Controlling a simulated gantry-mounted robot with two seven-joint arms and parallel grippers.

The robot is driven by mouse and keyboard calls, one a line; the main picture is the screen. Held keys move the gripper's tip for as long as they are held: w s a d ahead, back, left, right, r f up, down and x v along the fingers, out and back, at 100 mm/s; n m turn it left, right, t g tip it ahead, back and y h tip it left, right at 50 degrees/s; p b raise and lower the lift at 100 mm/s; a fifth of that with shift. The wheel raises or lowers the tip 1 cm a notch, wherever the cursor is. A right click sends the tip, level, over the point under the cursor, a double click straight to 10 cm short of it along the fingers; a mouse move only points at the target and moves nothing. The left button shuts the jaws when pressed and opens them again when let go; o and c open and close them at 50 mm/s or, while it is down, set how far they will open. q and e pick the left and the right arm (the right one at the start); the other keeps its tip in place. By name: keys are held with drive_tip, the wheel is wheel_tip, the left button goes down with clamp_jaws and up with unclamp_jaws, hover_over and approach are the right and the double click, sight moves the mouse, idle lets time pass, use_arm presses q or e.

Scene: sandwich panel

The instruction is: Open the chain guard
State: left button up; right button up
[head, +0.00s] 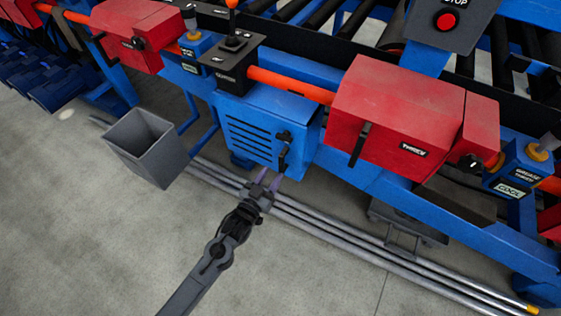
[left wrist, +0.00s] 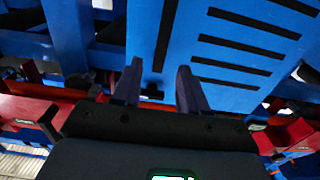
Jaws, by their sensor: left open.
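A blue box with dark slots (head: 250,132) on the machine's front is probably the chain guard; I can read no label saying so. It looks shut. It has an upright black handle (head: 284,152) at its right edge. In the left wrist view, the slotted blue face (left wrist: 235,50) fills the upper right, and a black bar (left wrist: 166,35), likely the handle, lines up with the gap between my fingers. My left gripper (head: 268,179) is open and empty, just below and left of the handle in the head view. Whether it touches is unclear. My right gripper is not in view.
A red box (head: 390,110) with its own black handle is mounted to the right. A grey open bin (head: 147,147) stands left. Long metal pipes (head: 345,238) run along the floor below. A black control box with an orange-topped lever (head: 232,50) sits above. The front floor is clear.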

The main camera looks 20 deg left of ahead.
sight(280, 162)
use_arm(q)
drive_tip(key=w, duration=0.2)
drive_tip(key=w+b, duration=0.2)
drive_tip(key=w, duration=0.1)
drive_tip(key=shift+w+d, duration=0.35)
drive_tip(key=shift+w+d+b, duration=0.1)
drive_tip(key=shift+w+b, duration=0.45)
drive_tip(key=shift+w, duration=0.3)
clamp_jaws()
